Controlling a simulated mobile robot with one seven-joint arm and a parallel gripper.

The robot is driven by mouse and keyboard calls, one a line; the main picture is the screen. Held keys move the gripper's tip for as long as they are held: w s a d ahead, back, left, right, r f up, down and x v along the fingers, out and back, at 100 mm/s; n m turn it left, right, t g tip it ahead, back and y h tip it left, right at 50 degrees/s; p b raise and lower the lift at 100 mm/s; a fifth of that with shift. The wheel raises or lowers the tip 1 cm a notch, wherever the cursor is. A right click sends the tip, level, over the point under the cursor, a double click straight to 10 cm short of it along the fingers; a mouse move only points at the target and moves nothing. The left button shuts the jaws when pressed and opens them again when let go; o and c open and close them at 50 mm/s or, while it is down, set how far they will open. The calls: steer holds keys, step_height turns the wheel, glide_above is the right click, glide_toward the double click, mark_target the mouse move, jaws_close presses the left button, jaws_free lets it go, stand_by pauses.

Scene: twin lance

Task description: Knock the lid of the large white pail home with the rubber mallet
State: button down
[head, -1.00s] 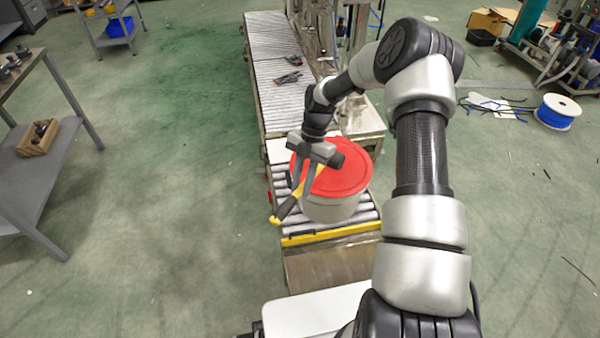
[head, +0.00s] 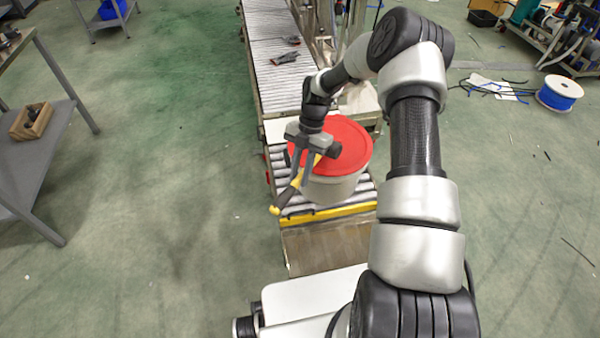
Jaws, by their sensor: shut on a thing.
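The large white pail (head: 333,189) stands upright on the near end of the roller conveyor. Its red lid (head: 350,146) lies on top; whether it is fully seated I cannot tell. My gripper (head: 302,176) is over the left side of the lid, fingers pointing down, shut on the rubber mallet. The mallet's yellow and black handle (head: 286,197) slants down to the left, past the pail's side. A dark block beside the gripper, over the lid, may be the mallet head; my gripper partly hides it.
The roller conveyor (head: 277,78) runs away behind the pail, with dark gloves (head: 285,57) on it. A yellow bar (head: 328,214) crosses its near end. A grey bench (head: 40,150) stands at left, a cable spool (head: 559,92) at right. The floor between bench and conveyor is clear.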

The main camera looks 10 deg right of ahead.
step_height(320, 180, down, 5)
steer(key=b, duration=0.3)
steer(key=shift+r+b, duration=0.1)
steer(key=shift+b, duration=0.2)
steer(key=shift+s, duration=0.1)
steer(key=shift+r+p, duration=1.25)
steer(key=shift+r, duration=1.1)
steer(key=shift+f, duration=0.2)
step_height(320, 180, down, 4)
steer(key=b, duration=0.3)
steer(key=shift+r, duration=0.1)
